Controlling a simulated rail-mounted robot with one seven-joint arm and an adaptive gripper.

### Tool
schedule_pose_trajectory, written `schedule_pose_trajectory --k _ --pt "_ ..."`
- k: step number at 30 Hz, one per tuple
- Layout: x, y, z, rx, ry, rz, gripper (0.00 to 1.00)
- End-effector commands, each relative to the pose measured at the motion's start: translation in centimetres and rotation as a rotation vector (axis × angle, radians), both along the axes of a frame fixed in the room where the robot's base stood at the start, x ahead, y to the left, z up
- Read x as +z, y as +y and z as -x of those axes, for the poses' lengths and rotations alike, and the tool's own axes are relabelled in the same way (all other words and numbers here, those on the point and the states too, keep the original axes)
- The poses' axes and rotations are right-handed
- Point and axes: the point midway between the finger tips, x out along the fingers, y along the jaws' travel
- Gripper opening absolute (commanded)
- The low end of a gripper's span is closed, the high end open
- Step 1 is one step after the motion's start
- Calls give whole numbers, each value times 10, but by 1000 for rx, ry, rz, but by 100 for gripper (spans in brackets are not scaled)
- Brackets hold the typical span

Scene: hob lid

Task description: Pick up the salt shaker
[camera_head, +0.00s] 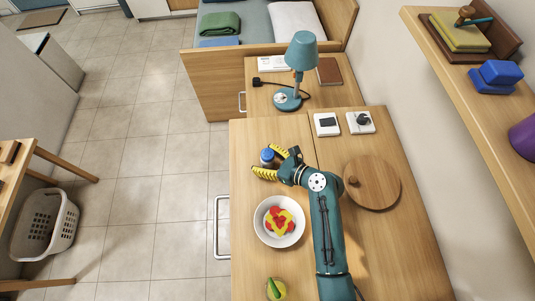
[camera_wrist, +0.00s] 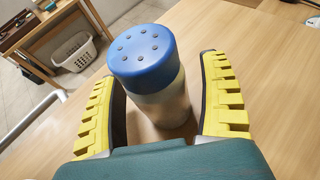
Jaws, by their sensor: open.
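The salt shaker (camera_wrist: 160,108) has a blue cap with several dark holes and a pale, see-through body. It stands upright on the wooden counter, and its blue cap shows in the head view (camera_head: 267,155). My gripper (camera_head: 269,163) is open, with its yellow ridged fingers on either side of the shaker. In the wrist view, the shaker stands between the fingers of my gripper (camera_wrist: 163,100). A gap shows on both sides of it.
A white bowl (camera_head: 260,228) of red and yellow pieces sits near the arm. A round wooden lid (camera_head: 378,188) lies to the right. A teal lamp (camera_head: 301,52) stands behind. The counter's left edge is close to the shaker.

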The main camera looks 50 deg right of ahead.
Motion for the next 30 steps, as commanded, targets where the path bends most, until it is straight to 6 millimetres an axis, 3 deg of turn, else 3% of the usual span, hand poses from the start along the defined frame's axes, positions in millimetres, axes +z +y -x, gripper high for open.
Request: schedule_pose_trajectory --k 3,11,23,30 --pt "-8 2 -14 1 0 0 77" --pt "-6 2 -16 -2 0 0 75" --pt "-6 2 -16 -1 0 0 0" --pt "-6 2 -16 -2 0 1 0"
